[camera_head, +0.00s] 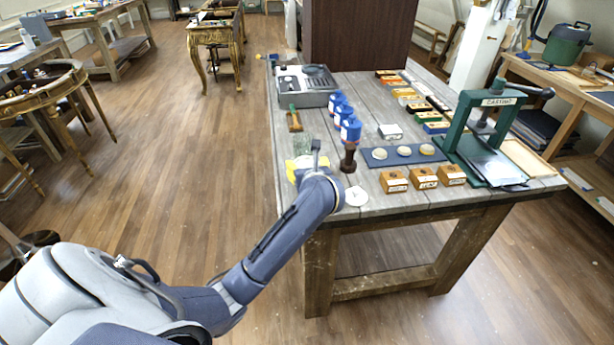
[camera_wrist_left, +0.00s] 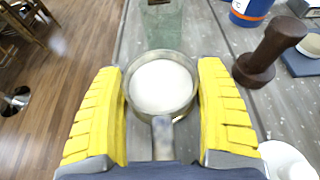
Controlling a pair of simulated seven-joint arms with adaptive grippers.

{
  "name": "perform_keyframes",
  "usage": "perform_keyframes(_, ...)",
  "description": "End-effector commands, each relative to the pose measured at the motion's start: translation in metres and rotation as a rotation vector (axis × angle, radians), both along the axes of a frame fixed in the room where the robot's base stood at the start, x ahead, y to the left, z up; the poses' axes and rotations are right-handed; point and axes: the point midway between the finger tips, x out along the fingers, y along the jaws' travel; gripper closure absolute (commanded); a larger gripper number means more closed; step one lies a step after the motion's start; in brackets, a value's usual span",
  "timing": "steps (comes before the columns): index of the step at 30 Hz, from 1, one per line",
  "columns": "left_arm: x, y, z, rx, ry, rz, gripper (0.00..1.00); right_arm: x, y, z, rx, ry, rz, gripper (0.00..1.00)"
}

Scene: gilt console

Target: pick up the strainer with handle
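The strainer (camera_wrist_left: 160,86) shows in the left wrist view as a round metal rim with a white inside. Its short handle (camera_wrist_left: 163,138) points back toward my wrist. My left gripper (camera_wrist_left: 160,100) is open, with one yellow ribbed finger on each side of the strainer. The fingers are close to the rim; I cannot tell whether they touch it. In the head view my left gripper (camera_head: 304,163) is over the near left edge of the workbench, and my wrist hides most of the strainer there. My right gripper is in neither view.
A greenish glass (camera_wrist_left: 162,22) stands just beyond the strainer. A dark brown wooden stamp (camera_wrist_left: 268,54) and blue-topped bottles (camera_head: 350,130) stand to the right. A white round piece (camera_head: 356,196) lies near the front edge. The bench's left edge (camera_wrist_left: 122,45) is close by.

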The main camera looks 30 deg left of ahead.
Motion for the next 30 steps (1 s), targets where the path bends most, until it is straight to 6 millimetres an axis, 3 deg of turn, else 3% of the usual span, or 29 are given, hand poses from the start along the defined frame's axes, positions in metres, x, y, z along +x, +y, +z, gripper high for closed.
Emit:
perform_keyframes(1,0.0,0.0,0.0,-0.001,0.001,0.0,0.37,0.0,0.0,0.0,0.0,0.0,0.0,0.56)
perform_keyframes(8,0.0,0.0,-0.001,-0.001,0.002,0.0,0.64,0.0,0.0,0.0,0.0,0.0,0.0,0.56)
perform_keyframes(22,0.0,0.0,0.003,-0.003,0.002,0.0,0.64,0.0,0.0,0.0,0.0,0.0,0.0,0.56)
perform_keyframes(30,0.0,-0.001,0.037,-0.003,-0.004,0.0,0.65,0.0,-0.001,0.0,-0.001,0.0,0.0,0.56)
